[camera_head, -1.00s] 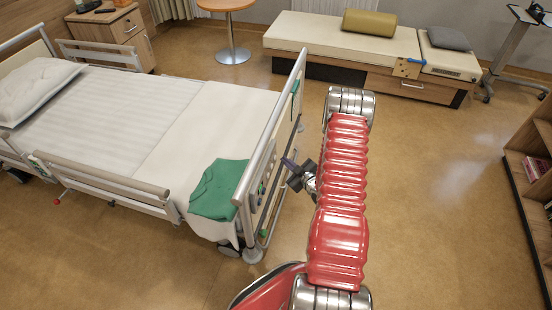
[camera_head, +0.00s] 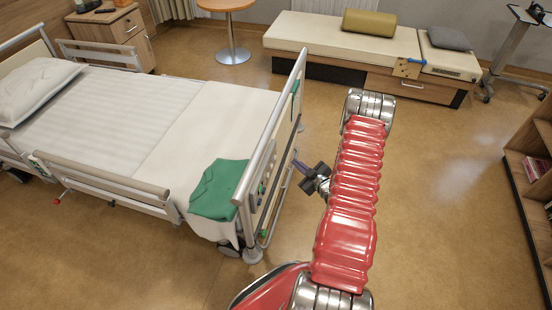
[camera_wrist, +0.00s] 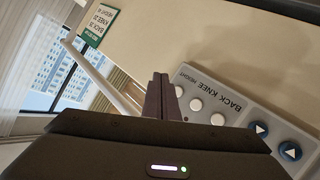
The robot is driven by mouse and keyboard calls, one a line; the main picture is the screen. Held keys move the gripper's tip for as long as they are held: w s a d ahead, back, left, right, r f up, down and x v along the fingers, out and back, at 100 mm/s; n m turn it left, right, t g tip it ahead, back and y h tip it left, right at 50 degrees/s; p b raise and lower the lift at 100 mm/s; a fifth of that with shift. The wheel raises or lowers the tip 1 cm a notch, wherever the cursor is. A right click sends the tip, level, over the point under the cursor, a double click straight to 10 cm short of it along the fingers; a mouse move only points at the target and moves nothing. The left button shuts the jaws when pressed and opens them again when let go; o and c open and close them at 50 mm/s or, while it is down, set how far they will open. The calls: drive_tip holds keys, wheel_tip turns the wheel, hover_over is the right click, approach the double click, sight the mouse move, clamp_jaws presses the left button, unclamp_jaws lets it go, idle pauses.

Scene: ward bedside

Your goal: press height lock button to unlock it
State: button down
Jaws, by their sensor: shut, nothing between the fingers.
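The bed's control panel (camera_wrist: 247,117) is grey and sits on the footboard in the wrist view, with the words BACK, KNEE and HEIGHT. A row of white round buttons runs along it; the one by HEIGHT, the height lock button (camera_wrist: 179,91), is partly beside my fingers. Blue arrow buttons (camera_wrist: 261,130) lie to the right. My gripper (camera_wrist: 161,80) is shut and empty, its tips just left of the height button in the picture; contact cannot be told. In the head view my gripper (camera_head: 299,164) is right of the footboard (camera_head: 272,140), apart from it.
A green and white card (camera_wrist: 97,26) with settings text hangs on the footboard. A green cloth (camera_head: 218,190) lies on the bed (camera_head: 165,130). A bench (camera_head: 330,40) stands at the back and a shelf (camera_head: 530,165) at right. The floor between is clear.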

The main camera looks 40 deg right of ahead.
drive_tip(key=s+d+r, duration=0.2)
drive_tip(key=s+d, duration=0.2)
drive_tip(key=s, duration=0.2)
drive_tip(key=shift+s+d, duration=0.2)
drive_tip(key=shift+d, duration=0.2)
idle(0.6)
